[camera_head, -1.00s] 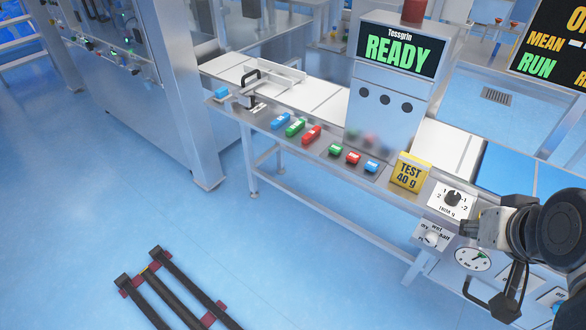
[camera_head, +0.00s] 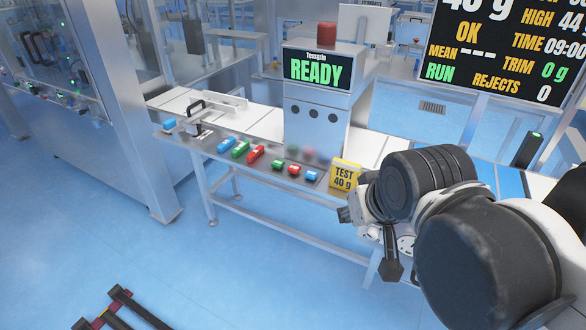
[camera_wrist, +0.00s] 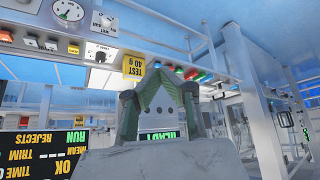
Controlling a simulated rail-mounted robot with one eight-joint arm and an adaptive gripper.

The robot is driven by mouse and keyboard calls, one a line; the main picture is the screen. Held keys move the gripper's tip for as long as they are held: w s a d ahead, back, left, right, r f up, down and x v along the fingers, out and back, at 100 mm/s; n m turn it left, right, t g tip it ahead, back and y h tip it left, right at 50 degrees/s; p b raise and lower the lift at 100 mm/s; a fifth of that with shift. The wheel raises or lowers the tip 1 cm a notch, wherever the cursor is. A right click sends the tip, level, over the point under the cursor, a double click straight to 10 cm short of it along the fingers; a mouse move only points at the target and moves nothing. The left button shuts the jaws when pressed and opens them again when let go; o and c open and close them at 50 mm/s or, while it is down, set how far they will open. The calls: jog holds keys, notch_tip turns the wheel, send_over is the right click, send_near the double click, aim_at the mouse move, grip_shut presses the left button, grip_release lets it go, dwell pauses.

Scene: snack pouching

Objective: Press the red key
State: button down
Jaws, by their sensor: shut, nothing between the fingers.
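The front rail of the machine bears two sets of coloured keys. The right set in the head view has a small green key (camera_head: 278,165), a small red key (camera_head: 294,170) and a small blue key (camera_head: 311,175). To their left are a longer blue piece (camera_head: 226,145), green piece (camera_head: 239,149) and red piece (camera_head: 256,153). My gripper (camera_head: 345,214) is right of the small keys and apart from them, below the yellow test block (camera_head: 345,174). In the wrist view my gripper (camera_wrist: 159,69) is shut and empty, with the coloured row behind its tips.
The READY display box (camera_head: 317,70) stands behind the keys, with a red cap (camera_head: 327,35) on top. A black handle (camera_head: 195,107) stands at the rail's left end. A large status board (camera_head: 505,50) is at back right.

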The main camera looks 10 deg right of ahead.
jog(key=w+d+r+g+h, duration=0.1)
jog(key=w+r, duration=0.1)
jog(key=w, duration=0.5)
jog(key=w+d+r+h, duration=0.1)
jog(key=w+r, duration=0.2)
jog(key=w, duration=0.4)
jog(key=m+g+h+p, duration=0.1)
jog(key=m+h+p, duration=0.15)
jog(key=h, duration=0.35)
send_over(293, 167)
notch_tip(293, 167, down, 18)
jog(key=shift+s+f, duration=0.1)
notch_tip(293, 167, down, 8)
jog(key=b, duration=0.3)
jog(key=shift+r+b, duration=0.25)
jog(key=shift+b, duration=0.15)
jog(key=shift+f+b, duration=0.45)
jog(key=shift+f, duration=0.2)
